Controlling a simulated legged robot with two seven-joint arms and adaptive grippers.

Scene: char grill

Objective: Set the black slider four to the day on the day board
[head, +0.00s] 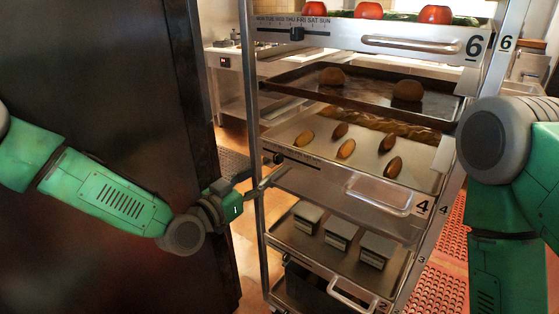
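A tall metal rack holds trays with numbered fronts. The black slider (278,157) on the front of tray 4 (332,181) sits near that front's left end. The day lettering beside it is too small to read. No separate day board can be made out. My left gripper (268,182) is at the rack's left post, just below and left of this slider. Its fingers are small and overlap the post, so their opening and any contact are unclear. My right arm comes in at the right edge; its gripper is out of view.
Tray 6 (409,36) has another black slider (296,34) under a row of day names, and tomatoes (368,10) above. A tray (372,94) with two round buns is below it. Metal boxes (340,234) stand lower. A dark panel (110,60) fills the left.

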